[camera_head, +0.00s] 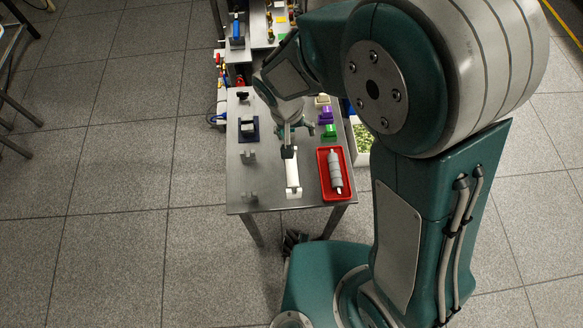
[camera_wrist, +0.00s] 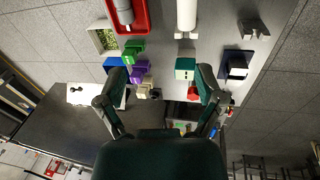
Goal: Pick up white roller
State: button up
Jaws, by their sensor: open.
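The white roller (camera_head: 292,172) lies lengthwise on the grey metal table, left of a red tray. In the wrist view one end of the white roller (camera_wrist: 187,16) shows at the top edge, cut off by the frame. My gripper (camera_head: 288,152) is over the far end of the roller in the head view and hides part of it. In the wrist view my gripper (camera_wrist: 160,76) is open, its fingers wide apart with nothing held between them. The roller is beyond the fingertips there, towards the right finger's side. I cannot tell the height gap.
The red tray (camera_head: 322,187) holds a grey roller (camera_head: 335,171) just right of the white one. Green (camera_head: 329,131) and purple (camera_head: 326,117) blocks stand beyond it. A dark blue fixture (camera_head: 248,129) and small grey brackets (camera_head: 249,197) stand at left. Open table lies between.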

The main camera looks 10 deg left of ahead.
send_near(290, 167)
jog(key=a, duration=0.1)
jog(key=shift+n+h, duration=0.3)
jog(key=x, duration=1.1)
jog(key=shift+d, duration=0.2)
grip_shut()
